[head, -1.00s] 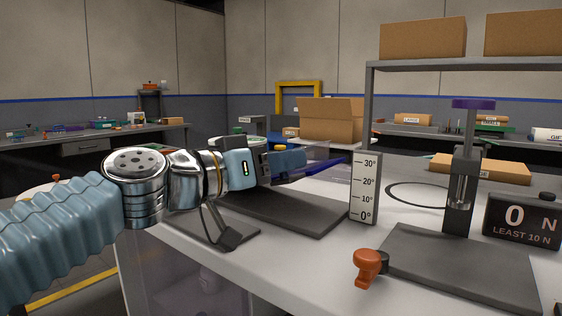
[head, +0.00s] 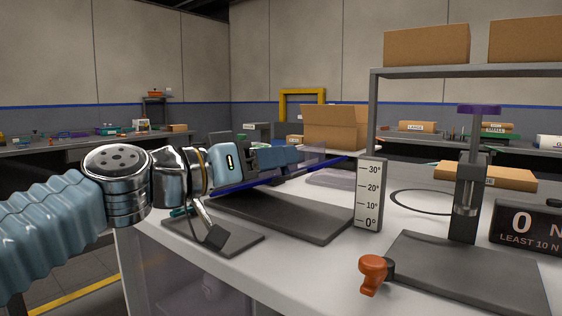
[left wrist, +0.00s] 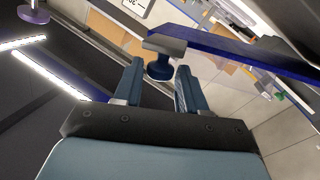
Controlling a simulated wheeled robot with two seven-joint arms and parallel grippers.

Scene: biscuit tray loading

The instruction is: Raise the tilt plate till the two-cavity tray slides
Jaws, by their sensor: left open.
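The tilt plate (head: 325,167) shows as a blue edge slanting up to the right above a dark base (head: 285,214). Its right end is beside the top of the angle scale (head: 369,195); I cannot read an exact angle. My left gripper (head: 292,156) is over the plate's edge in the head view. In the left wrist view my left gripper (left wrist: 158,82) is open, with a dark blue knob (left wrist: 159,69) on a grey bracket between its fingertips. A pale translucent shape (head: 313,154) behind the gripper may be the two-cavity tray, mostly hidden. My right gripper is not in view.
A press stand with a purple top (head: 478,108), an orange knob (head: 372,269) and a force display (head: 527,225) stand at the right. A cardboard box (head: 334,128) is behind the plate. White table shows between the scale and the press.

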